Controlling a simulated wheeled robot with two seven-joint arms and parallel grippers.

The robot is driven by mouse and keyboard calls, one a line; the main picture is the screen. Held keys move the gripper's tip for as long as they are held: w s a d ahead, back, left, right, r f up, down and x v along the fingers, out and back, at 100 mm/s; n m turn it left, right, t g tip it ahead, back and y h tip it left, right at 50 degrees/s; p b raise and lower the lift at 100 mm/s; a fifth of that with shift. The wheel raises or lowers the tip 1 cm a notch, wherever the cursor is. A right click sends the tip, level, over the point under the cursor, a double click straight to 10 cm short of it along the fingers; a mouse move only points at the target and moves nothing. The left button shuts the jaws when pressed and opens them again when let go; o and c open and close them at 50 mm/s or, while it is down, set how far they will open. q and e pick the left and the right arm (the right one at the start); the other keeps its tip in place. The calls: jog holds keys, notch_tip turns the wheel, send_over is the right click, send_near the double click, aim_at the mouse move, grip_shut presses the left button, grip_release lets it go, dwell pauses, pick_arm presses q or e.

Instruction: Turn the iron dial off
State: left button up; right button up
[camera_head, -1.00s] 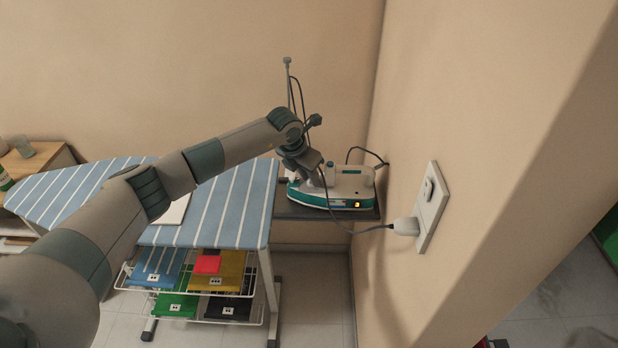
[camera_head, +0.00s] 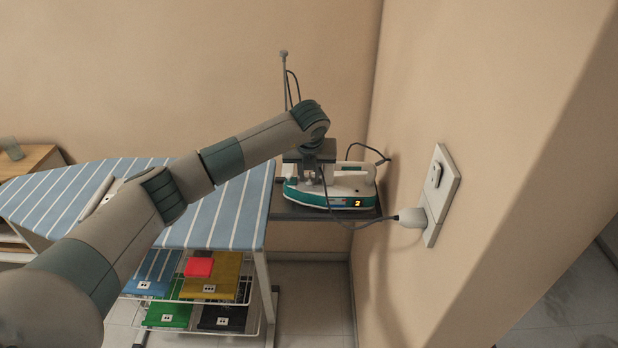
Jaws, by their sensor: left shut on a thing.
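The white and teal iron (camera_head: 352,188) stands on a dark shelf (camera_head: 296,212) in the corner, beside the ironing board. A small lit display (camera_head: 357,203) on its right end reads "2". My left gripper (camera_head: 313,181) points down onto the top of the iron, toward its left part. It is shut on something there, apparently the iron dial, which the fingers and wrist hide. My right gripper is not in view.
The striped ironing board (camera_head: 225,215) lies under my left arm. A white plug (camera_head: 409,222) sits in the wall socket plate (camera_head: 442,190) at right, its cord running to the iron. A wire rack (camera_head: 252,322) of folded clothes stands below the board.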

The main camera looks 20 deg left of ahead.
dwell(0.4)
pick_arm(q)
jog(key=o, duration=1.1)
jog(key=shift+c, duration=0.2)
jog(key=shift+r, duration=0.15)
